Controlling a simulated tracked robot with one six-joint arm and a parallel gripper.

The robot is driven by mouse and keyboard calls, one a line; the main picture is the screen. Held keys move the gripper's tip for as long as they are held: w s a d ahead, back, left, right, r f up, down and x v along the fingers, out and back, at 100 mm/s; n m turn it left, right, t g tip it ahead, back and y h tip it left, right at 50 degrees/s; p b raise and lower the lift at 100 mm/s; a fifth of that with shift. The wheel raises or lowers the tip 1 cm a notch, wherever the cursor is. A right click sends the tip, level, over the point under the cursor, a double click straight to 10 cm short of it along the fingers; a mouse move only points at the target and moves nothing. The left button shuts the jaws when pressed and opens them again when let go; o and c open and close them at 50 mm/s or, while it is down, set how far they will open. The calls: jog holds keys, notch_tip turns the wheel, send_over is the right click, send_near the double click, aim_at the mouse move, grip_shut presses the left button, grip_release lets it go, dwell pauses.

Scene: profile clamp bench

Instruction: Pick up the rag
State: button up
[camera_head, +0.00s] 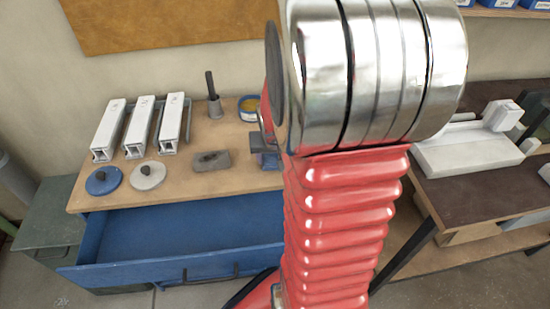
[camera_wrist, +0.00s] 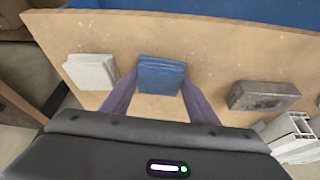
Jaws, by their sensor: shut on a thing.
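A blue folded rag (camera_wrist: 162,75) is in the middle of the wrist view, at the tips of my gripper (camera_wrist: 160,88). The two purplish fingers lie on either side of it, and the gripper is shut on it. I cannot tell whether the rag touches the wooden bench top or is just above it. A pale grey folded cloth (camera_wrist: 92,71) lies on the bench to the left of it, apart from the fingers. In the head view my arm hides the rag and most of my gripper.
A grey block (camera_wrist: 263,95) lies right of the rag. The bench top (camera_head: 190,188) also holds white profiles (camera_head: 140,125), a blue disc (camera_head: 103,181), a grey disc (camera_head: 148,175) and a tin (camera_head: 249,108). A blue drawer (camera_head: 180,236) stands open in front. Another bench (camera_head: 480,190) is at right.

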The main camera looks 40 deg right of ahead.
aim_at(274, 159)
notch_tip(274, 159, up, 10)
dwell(0.6)
